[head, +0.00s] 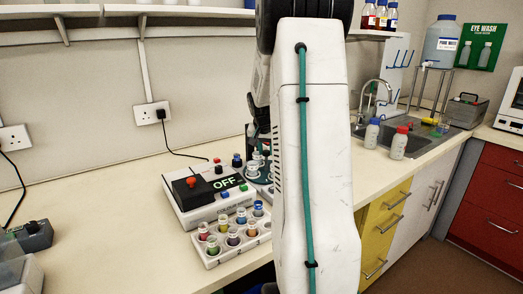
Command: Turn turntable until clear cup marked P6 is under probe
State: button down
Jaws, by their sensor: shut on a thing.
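The turntable (262,185) stands on the bench just right of the control box, and my arm hides most of it. A few small pale cups (254,167) show at its left edge. They are too small for me to read any mark, so I cannot pick out P6. My gripper (261,142) points down over the turntable, half hidden behind my own arm, and is shut on a part of it. I cannot see exactly which part. The probe cannot be made out clearly from the dark parts around my gripper.
The control box (196,200) reads OFF and has a red button. A white rack (212,258) of several coloured vials stands in front of it. Two bottles (399,143) stand near the sink (440,128).

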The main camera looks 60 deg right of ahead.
dwell(0.3)
jog(key=c, duration=1.1)
grip_release()
jog(key=shift+c, duration=0.2)
jog(key=v, duration=0.8)
jog(key=shift+f, duration=0.1)
